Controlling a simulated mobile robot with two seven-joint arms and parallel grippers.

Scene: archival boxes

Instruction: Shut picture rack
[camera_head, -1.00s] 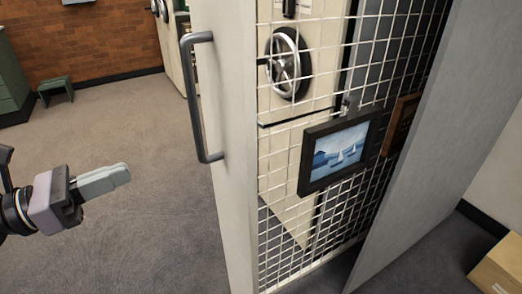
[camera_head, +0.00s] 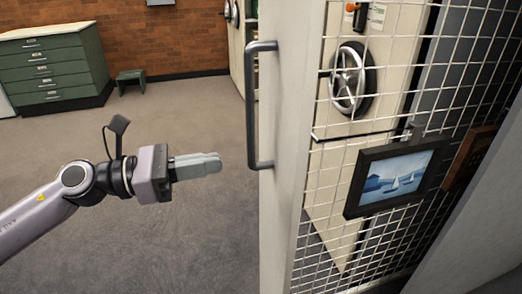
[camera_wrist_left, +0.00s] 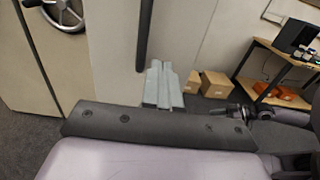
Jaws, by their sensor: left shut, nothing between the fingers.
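The picture rack (camera_head: 290,190) is a pulled-out panel with a pale end face and a white wire mesh. A dark vertical bar handle (camera_head: 252,105) is fixed to its end face. A framed picture of sailboats (camera_head: 397,181) hangs on the mesh. My left gripper (camera_head: 218,163) is shut and empty, just left of the handle's lower end and pointing right toward the end face. In the left wrist view its fingers (camera_wrist_left: 163,88) show below the lower end of the dark handle (camera_wrist_left: 144,35). I cannot tell whether they touch the panel.
Behind the mesh is a cream cabinet with a handwheel (camera_head: 352,78). A green drawer cabinet (camera_head: 55,68) and a green stool (camera_head: 131,80) stand by the brick wall. Cardboard boxes (camera_wrist_left: 216,83) and a desk (camera_wrist_left: 270,70) show in the wrist view. The floor at left is clear.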

